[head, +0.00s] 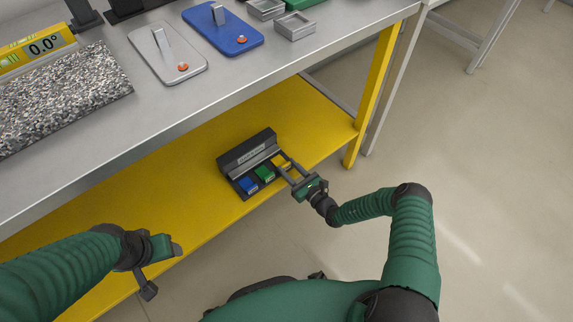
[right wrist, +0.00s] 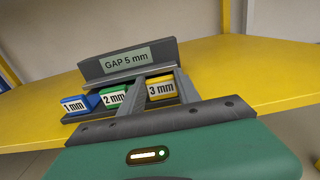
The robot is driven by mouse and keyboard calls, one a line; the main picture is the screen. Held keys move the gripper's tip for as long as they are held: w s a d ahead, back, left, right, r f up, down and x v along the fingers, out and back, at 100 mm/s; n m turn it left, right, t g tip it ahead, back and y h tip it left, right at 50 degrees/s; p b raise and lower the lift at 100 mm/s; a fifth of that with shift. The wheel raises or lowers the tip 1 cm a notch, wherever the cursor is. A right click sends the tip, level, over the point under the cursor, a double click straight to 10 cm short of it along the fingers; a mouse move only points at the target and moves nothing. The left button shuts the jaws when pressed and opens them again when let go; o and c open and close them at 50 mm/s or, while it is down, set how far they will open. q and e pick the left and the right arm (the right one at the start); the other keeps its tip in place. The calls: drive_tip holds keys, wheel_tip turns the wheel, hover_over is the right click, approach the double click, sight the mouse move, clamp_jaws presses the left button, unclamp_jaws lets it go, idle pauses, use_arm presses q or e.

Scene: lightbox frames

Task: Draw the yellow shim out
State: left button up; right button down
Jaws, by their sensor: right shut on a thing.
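A dark holder (head: 247,152) stands on the yellow lower shelf; its back plate reads "GAP 5 mm" in the right wrist view (right wrist: 128,60). The yellow shim (right wrist: 161,89), marked 3 mm, sits at the holder's right end, beside the green shim (right wrist: 113,98), marked 2 mm, and the blue shim (right wrist: 76,105), marked 1 mm. In the head view the yellow shim (head: 280,161) lies at my right gripper (head: 284,167). That gripper is shut on it, one finger along each side. My left gripper (head: 163,268) is open and empty, in front of the shelf.
The yellow lower shelf (head: 140,185) has free room around the holder. The grey bench top (head: 110,140) overhangs it, and a yellow leg (head: 372,85) stands to the right. Plates (head: 167,52), a granite slab (head: 60,95) and small trays (head: 295,25) are on top.

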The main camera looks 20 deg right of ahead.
drive_tip(key=c, duration=0.8)
unclamp_jaws()
drive_tip(key=shift+d+f, duration=0.1)
drive_tip(key=shift+c, duration=0.2)
drive_tip(key=shift+s, duration=0.1)
drive_tip(key=shift+s+d+p, duration=0.15)
drive_tip(key=shift+s+p, duration=0.15)
drive_tip(key=shift+s, duration=0.05)
drive_tip(key=p+v, duration=0.5)
drive_tip(key=v, duration=1.1)
